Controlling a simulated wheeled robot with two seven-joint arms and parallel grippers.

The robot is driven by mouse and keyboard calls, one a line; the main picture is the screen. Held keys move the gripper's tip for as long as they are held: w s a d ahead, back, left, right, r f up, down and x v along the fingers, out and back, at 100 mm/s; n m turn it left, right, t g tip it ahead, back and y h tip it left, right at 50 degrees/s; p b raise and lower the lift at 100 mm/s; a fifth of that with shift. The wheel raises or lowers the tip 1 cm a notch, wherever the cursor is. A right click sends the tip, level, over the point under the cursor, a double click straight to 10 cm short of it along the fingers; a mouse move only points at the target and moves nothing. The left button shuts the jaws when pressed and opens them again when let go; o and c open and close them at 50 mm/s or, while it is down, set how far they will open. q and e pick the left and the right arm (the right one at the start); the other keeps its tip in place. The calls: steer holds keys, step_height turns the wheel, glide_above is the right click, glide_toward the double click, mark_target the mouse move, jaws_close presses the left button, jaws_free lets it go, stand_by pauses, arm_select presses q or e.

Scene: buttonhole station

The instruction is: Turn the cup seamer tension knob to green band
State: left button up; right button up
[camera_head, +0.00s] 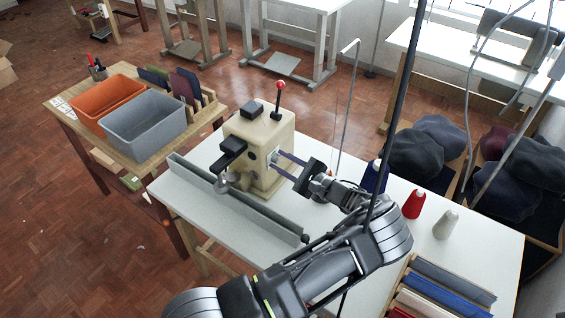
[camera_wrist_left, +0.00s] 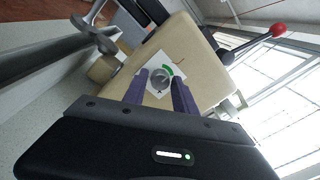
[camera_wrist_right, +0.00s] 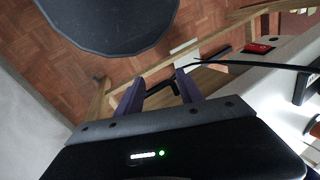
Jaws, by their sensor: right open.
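The cup seamer (camera_head: 262,140) is a cream machine on the white table, with a black arm and a red-ball lever. Its tension knob (camera_wrist_left: 160,79) is round and grey, on a white dial plate on the machine's side. A green band (camera_wrist_left: 178,70) arcs at the knob's upper right in the left wrist view. The knob's pointer is too small to read. My left gripper (camera_wrist_left: 160,75) has its two purple fingers on either side of the knob, with a gap seemingly left; the head view shows its fingertips (camera_head: 276,160) at the plate. My right gripper (camera_wrist_right: 155,82) is open and empty.
A long grey rail (camera_head: 235,200) runs along the table's front edge. A red thread cone (camera_head: 413,204) and a pale cone (camera_head: 446,224) stand right of my left arm. Orange (camera_head: 107,96) and grey (camera_head: 143,120) bins sit on a wooden table at left.

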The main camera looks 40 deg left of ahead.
arm_select(q)
steer(key=shift+o, duration=1.3)
steer(key=shift+d+f+b, duration=0.1)
steer(key=shift+d+b, duration=0.25)
steer(key=shift+d, duration=0.25)
steer(key=d+b, duration=0.2)
steer(key=d, duration=0.4)
steer(key=shift+s+d, duration=0.2)
steer(key=shift+d, duration=0.1)
